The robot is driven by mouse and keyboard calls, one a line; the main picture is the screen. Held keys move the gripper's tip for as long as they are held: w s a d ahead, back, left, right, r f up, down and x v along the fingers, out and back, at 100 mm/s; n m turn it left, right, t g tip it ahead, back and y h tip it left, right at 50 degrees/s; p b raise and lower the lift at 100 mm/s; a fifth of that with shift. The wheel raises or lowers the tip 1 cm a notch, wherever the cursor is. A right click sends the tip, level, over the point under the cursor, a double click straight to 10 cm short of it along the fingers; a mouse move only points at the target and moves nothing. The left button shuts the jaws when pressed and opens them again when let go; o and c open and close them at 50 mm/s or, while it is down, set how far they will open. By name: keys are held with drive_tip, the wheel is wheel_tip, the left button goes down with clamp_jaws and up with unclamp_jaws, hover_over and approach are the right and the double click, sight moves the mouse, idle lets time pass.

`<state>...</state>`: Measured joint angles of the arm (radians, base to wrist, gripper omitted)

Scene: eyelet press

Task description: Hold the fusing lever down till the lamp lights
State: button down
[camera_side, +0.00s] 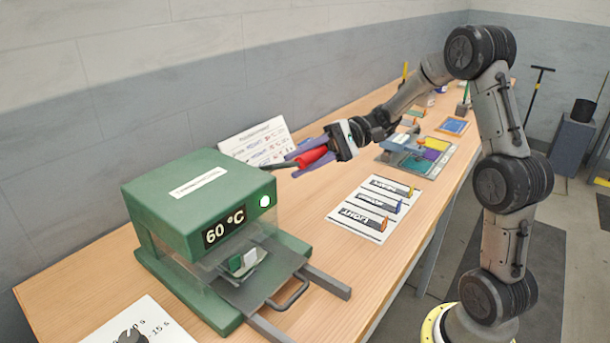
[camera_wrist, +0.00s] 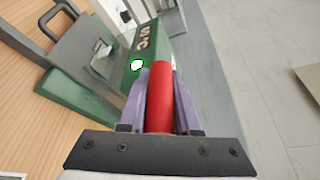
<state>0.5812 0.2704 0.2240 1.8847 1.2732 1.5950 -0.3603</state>
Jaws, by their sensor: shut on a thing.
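The green press (camera_side: 190,200) stands on the wooden bench and shows "60 °C" on its front display. The lamp (camera_side: 265,201) beside the display is bright white-green; it also glows in the wrist view (camera_wrist: 137,65). The fusing lever has a red grip (camera_side: 312,157) on a dark rod that reaches out from the press's right side. My gripper (camera_side: 305,158) is shut on the red grip. In the wrist view its purple fingers lie on both sides of the red grip (camera_wrist: 159,95). The rod's joint with the press is hidden.
A drawer plate with a handle (camera_side: 290,292) and rails sticks out of the press front, with small green and white pieces (camera_side: 245,261) on it. A labelled card (camera_side: 373,208) lies right of the press. A printed sheet (camera_side: 258,142) leans behind the lever.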

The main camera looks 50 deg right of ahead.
drive_tip(key=w+r, duration=0.7)
drive_tip(key=w, duration=0.1)
idle(0.4)
drive_tip(key=shift+f, duration=0.1)
drive_tip(key=shift+d, duration=0.1)
drive_tip(key=c, duration=0.6)
unclamp_jaws()
drive_tip(key=shift+f, duration=0.1)
drive_tip(key=shift+c, duration=0.2)
drive_tip(key=shift+o, duration=0.2)
drive_tip(key=v, duration=1.3)
drive_tip(key=shift+s+d, duration=0.15)
drive_tip(key=shift+d, duration=0.2)
